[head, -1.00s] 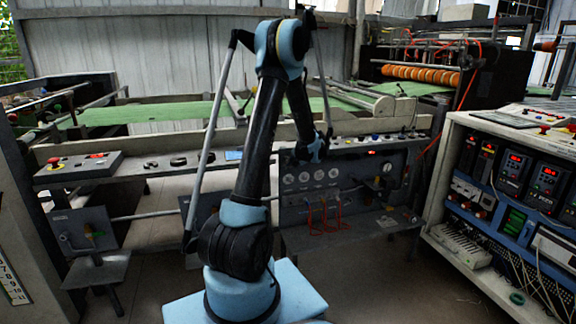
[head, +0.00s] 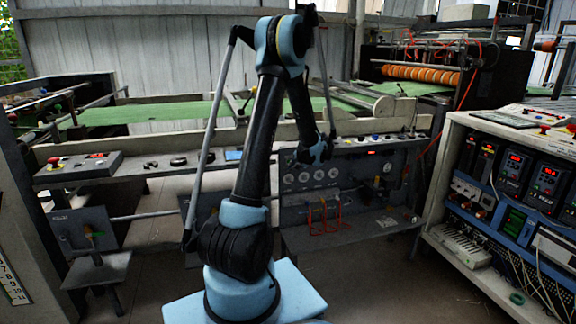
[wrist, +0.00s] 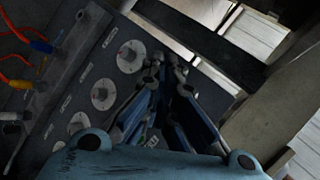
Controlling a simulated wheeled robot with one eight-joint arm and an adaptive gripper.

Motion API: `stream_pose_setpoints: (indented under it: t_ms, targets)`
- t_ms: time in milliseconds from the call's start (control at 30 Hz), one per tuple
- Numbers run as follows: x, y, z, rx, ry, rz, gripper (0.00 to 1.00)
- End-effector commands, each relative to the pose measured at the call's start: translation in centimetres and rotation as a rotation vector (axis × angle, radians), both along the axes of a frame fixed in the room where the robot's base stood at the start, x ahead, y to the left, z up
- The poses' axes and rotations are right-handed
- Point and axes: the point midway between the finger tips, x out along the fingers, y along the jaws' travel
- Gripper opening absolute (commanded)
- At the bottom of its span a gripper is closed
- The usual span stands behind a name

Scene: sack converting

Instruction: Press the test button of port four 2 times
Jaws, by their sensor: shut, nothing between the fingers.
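The dark grey port panel (head: 350,200) stands upright behind my arm. A row of several pale round discs (head: 319,175) runs along it, each with a small centre. In the wrist view the discs run diagonally, and the nearest to my fingers is the end disc (wrist: 130,57). Small labels sit beside them, too blurred to read. I cannot tell which one is port four or which part is its test button. My gripper (head: 316,154) is at the panel's upper edge, above the discs. In the wrist view its blue fingers (wrist: 167,72) are shut and empty, just beside the end disc; contact cannot be told.
Red hoses (head: 327,218) hang from the panel's lower part, and orange and yellow-ended leads (wrist: 40,47) show in the wrist view. A pale beam (head: 400,125) runs above the panel. A rack of instruments (head: 515,190) stands at right. Open floor lies in front.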

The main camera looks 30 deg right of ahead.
Motion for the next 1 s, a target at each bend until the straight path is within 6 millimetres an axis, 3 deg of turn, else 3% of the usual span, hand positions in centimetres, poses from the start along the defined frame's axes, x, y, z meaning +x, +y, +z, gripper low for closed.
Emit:
stream_pose_setpoints:
  t_ms: [400, 1000]
  targets:
    - [-3.1, 0.7, 0.0, 0.000, 0.000, 0.000, 0.00]
    - [-3.2, 0.8, 0.0, 0.000, 0.000, 0.001, 0.00]
